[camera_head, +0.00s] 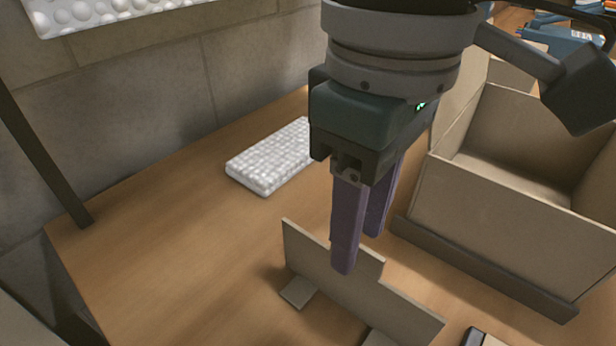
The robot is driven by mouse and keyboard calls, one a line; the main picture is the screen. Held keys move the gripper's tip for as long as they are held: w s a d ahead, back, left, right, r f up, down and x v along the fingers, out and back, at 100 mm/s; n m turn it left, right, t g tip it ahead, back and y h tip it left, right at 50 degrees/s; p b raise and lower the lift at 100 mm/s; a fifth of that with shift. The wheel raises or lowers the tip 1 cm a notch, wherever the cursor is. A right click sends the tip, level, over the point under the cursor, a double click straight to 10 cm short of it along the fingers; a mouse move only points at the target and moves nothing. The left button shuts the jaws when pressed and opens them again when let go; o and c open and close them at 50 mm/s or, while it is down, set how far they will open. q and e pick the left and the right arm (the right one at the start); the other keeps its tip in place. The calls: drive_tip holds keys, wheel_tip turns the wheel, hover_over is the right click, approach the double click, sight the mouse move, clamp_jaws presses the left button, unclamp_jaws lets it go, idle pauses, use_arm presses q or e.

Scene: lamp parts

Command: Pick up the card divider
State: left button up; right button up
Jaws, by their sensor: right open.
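The card divider (312,260) is a thin tan cardboard piece with a stepped top edge. It stands upright on the wooden table at the lower middle, with flat flaps at its foot. My right gripper (361,250) points down over it with two purple fingers, open. One finger is in front of the divider's near face and hides part of it. The other finger appears behind, near its top edge. I cannot tell whether either finger touches it. My left gripper is not in view.
An open cardboard box (500,190) stands on the right, close to my gripper. A white bumpy pad (268,163) lies behind the divider. A dark object (482,338) is cut off at the bottom edge. The table's left part (160,250) is clear.

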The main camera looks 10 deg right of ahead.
sight(351, 281)
wheel_tip(351, 281, down, 3)
drive_tip(key=shift+s+r, duration=0.1)
clamp_jaws()
idle(0.3)
idle(1.1)
